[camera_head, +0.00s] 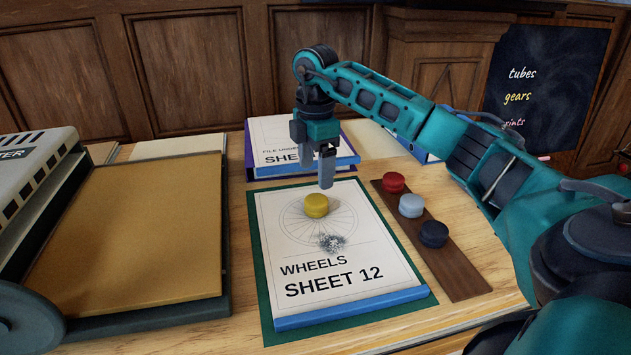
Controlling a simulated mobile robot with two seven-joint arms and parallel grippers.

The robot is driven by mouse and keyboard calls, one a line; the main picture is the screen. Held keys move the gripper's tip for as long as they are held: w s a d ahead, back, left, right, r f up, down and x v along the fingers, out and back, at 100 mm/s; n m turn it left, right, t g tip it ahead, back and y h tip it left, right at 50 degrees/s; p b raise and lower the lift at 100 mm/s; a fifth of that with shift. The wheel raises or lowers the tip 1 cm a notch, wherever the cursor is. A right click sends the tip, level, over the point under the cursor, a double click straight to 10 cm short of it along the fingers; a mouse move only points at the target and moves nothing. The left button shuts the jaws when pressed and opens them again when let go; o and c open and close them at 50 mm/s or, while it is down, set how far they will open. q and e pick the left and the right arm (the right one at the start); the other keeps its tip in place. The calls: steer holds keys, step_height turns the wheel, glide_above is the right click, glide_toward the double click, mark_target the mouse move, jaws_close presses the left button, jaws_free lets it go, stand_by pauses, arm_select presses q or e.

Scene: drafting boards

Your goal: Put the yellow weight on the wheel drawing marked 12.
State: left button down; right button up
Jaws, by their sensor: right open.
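The yellow weight (316,205) rests on the upper part of the wheel drawing marked "WHEELS SHEET 12" (375,283). It lies over the drawn wheel and hides part of it. The drawing tops a blue-edged stack on a dark green mat (262,310). My right gripper (326,175) points down just above and slightly right of the weight. It is open, and the weight appears to be free of it. Its jaws are seen nearly edge-on. My left gripper is out of view.
A brown wooden strip (455,272) at right holds red (393,182), light blue (411,205) and dark navy (433,233) weights. A purple-edged stack (270,133) stands behind. A machine with a tan board (140,240) fills the left.

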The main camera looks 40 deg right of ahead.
step_height(320, 180, up, 4)
steer(key=shift+r+p, duration=0.2)
steer(key=shift+p, duration=0.15)
stand_by(0.4)
